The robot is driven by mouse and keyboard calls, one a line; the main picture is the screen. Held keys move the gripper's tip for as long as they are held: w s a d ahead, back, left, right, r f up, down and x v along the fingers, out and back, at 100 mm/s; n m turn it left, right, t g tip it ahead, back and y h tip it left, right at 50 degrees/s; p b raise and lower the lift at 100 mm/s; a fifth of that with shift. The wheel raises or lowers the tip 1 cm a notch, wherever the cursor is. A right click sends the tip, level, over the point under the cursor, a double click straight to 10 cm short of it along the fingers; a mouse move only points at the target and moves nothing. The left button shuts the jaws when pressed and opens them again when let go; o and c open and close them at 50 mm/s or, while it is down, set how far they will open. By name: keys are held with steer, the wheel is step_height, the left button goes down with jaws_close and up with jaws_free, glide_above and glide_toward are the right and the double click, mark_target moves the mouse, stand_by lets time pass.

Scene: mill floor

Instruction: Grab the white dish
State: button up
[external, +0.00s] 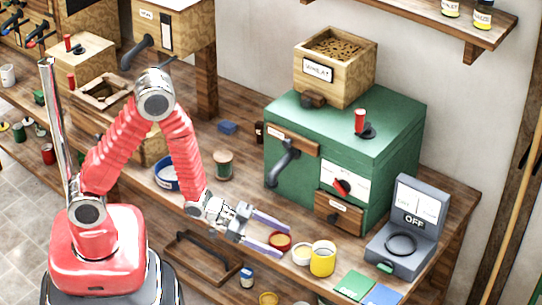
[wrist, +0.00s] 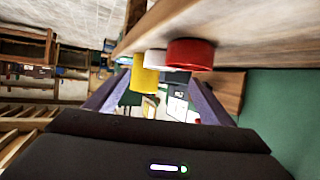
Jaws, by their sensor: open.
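The white dish (external: 302,255) stands on the workbench between a red dish (external: 280,241) and a yellow cup (external: 322,259). In the wrist view the white dish (wrist: 155,57) sits between the yellow cup (wrist: 145,79) and the nearer, larger red dish (wrist: 190,53), which hides part of it. My gripper (external: 287,240) is open, with its purple fingers at the red dish in the external view, just left of the white dish. In the wrist view the fingers (wrist: 160,78) are spread with nothing held; the white dish shows above the gap between them. I cannot tell the exact distance.
A green machine (external: 310,150) with a crank and drawer stands behind the dishes. A grey scale (external: 408,225) marked OFF is to the right. Green (external: 354,286) and blue (external: 383,296) pads lie at the front.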

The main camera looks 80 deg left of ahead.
mark_target(298, 248)
steer(key=shift+w+d+f, duration=0.2)
steer(key=shift+w, duration=0.35)
steer(key=shift+x, duration=3.2)
steer(key=shift+s, duration=0.1)
steer(key=c, duration=1.2)
steer(key=shift+r, duration=0.15)
step_height(298, 248, up, 18)
steer(key=shift+f, duration=0.15)
